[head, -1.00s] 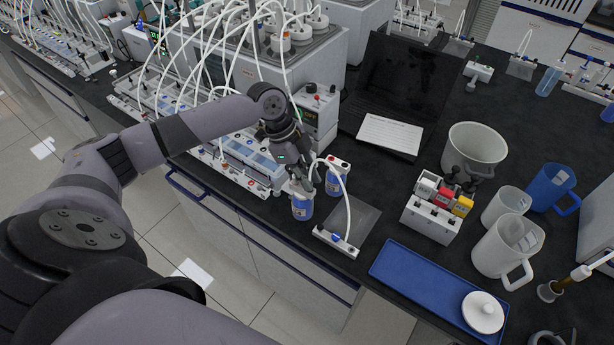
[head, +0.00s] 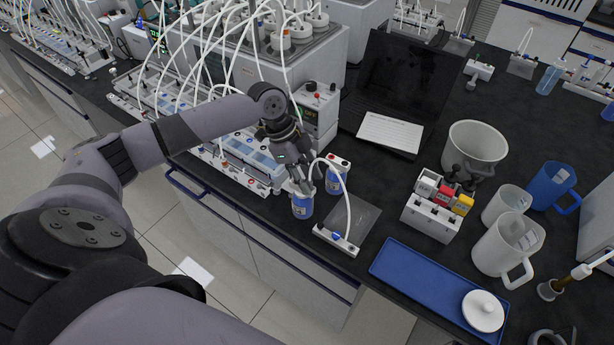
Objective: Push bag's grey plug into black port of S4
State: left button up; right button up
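A flat clear bag (head: 355,218) lies on the dark bench with a white bar (head: 336,241) carrying a blue part along its near edge. A white tube (head: 347,195) arches from the bag toward my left gripper (head: 303,188). The gripper points down at the top of the nearer blue bottle (head: 302,208), at the bench's front edge. A second blue bottle (head: 335,183) stands just behind it. The fingers are small and overlap the bottle top and tube end, so their opening is unclear. I cannot make out the grey plug, black port or S4 label. My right gripper is not in view.
A white rack (head: 430,219) with red and yellow blocks, a blue tray (head: 405,278) and white jugs (head: 500,250) stand to the right. A laptop (head: 395,132) is behind. A tubed reactor row (head: 245,150) lies to the left.

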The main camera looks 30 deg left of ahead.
pick_arm(q)
jog(key=shift+r, duration=0.2)
jog(key=v, duration=1.1)
jog(key=shift+a+r, duration=0.2)
jog(key=shift+r, duration=0.1)
jog(key=shift+s+f, duration=0.1)
